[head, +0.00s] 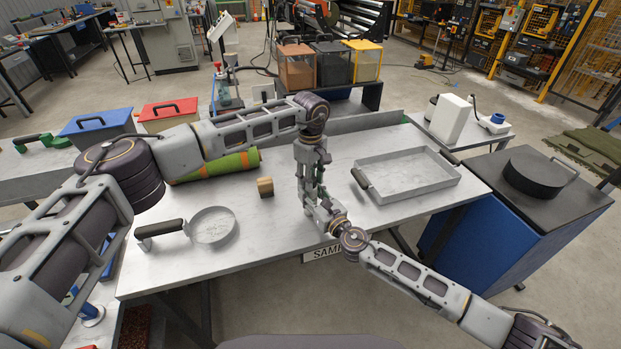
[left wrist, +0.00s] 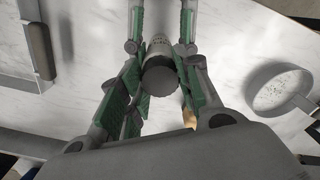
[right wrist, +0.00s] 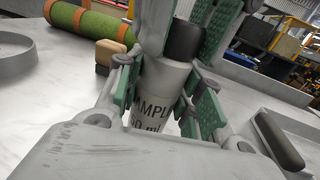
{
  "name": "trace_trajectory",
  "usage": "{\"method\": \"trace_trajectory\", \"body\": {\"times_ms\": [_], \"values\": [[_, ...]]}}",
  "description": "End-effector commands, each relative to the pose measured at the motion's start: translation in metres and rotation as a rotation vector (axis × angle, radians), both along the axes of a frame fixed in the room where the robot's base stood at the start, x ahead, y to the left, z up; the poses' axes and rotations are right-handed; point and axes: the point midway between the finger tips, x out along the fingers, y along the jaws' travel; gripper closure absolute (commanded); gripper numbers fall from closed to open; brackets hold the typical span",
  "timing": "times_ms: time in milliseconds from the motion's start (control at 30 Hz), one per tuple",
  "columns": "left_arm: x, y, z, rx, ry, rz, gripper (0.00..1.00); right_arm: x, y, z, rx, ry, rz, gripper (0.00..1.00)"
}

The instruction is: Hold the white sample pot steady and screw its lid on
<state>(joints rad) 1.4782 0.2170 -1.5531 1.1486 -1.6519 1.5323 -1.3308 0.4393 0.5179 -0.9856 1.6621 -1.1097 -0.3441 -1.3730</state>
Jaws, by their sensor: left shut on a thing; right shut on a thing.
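The white sample pot (right wrist: 158,92) stands roughly upright in the right wrist view, with dark lettering on its side. My right gripper (right wrist: 165,100) is shut around its body. The dark lid (right wrist: 184,40) is at the pot's top, in line with it; whether the thread has caught cannot be told. My left gripper (left wrist: 160,75) is shut on the lid, which shows as a dark disc (left wrist: 161,77) in the left wrist view. In the head view the left gripper (head: 311,180) points down above the right gripper (head: 326,212), and they mostly hide the pot.
On the light table (head: 260,245) lie a wooden block (head: 265,187), a green turf roll (head: 225,165), a round pan (head: 213,226) with a dark handle at left, and a shallow metal tray (head: 408,176) at right. The tabletop between pan and tray is mostly clear.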

Motion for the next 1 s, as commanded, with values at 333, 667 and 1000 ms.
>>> {"method": "trace_trajectory", "body": {"times_ms": [333,667,1000], "values": [[0.0018,0.0014,0.0006,0.000,-0.004,-0.199,0.95,-0.0014,0.0013,-0.0006,-0.001,0.001,0.003,1.00],[0.0009,0.0007,0.0003,0.000,-0.003,-0.197,0.42,-0.0010,0.0008,-0.0007,0.000,0.001,0.002,1.00],[0.0004,0.0000,0.0020,0.000,-0.001,-0.198,0.42,-0.0003,0.0002,-0.0005,-0.001,0.001,0.000,1.00]]}}
